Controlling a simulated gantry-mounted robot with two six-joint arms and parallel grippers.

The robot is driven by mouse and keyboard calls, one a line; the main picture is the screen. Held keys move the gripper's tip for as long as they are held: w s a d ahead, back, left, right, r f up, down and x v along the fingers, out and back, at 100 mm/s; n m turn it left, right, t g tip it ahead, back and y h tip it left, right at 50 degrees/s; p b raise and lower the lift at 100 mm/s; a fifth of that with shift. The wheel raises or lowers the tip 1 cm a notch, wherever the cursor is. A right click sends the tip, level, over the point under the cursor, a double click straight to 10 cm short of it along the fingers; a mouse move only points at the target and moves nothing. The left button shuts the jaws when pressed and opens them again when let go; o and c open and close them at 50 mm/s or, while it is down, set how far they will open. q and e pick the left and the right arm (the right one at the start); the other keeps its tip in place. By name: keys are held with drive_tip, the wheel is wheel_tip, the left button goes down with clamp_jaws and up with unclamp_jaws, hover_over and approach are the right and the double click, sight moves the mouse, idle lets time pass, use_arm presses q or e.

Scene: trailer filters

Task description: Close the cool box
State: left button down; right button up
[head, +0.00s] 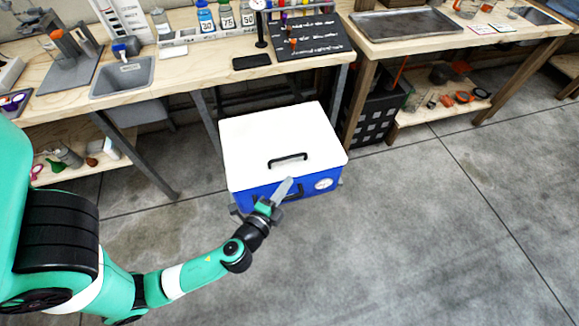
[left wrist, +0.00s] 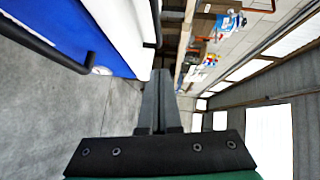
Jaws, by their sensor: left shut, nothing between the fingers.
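The cool box (head: 262,193) stands on the concrete floor in front of the workbench, with a blue body and a white lid (head: 260,135). The lid lies over the top of the body and looks down flat; whether it is fully seated I cannot tell. A black handle (head: 288,160) is on the lid near its front edge. My left gripper (head: 289,181) is at the front of the box, empty and shut. In the left wrist view, its shut fingers (left wrist: 161,75) point past the white lid (left wrist: 122,32) and blue body (left wrist: 75,25). My right gripper is out of view.
A wooden workbench (head: 190,72) with a sink, bottles and tools runs behind the box. A second bench (head: 450,50) stands right of it, with a black crate (head: 377,118) beneath. The floor (head: 430,240) to the right and front is clear.

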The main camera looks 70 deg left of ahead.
use_arm(q)
drive_tip(key=w+a, duration=0.2)
drive_tip(key=a, duration=0.1)
drive_tip(key=w+a, duration=0.1)
drive_tip(key=a, duration=0.1)
drive_tip(key=shift+w+a+f, duration=0.15)
drive_tip(key=shift+w+f, duration=0.1)
drive_tip(key=shift+f, duration=0.15)
drive_tip(key=shift+a+f, duration=0.2)
drive_tip(key=shift+a, duration=0.4)
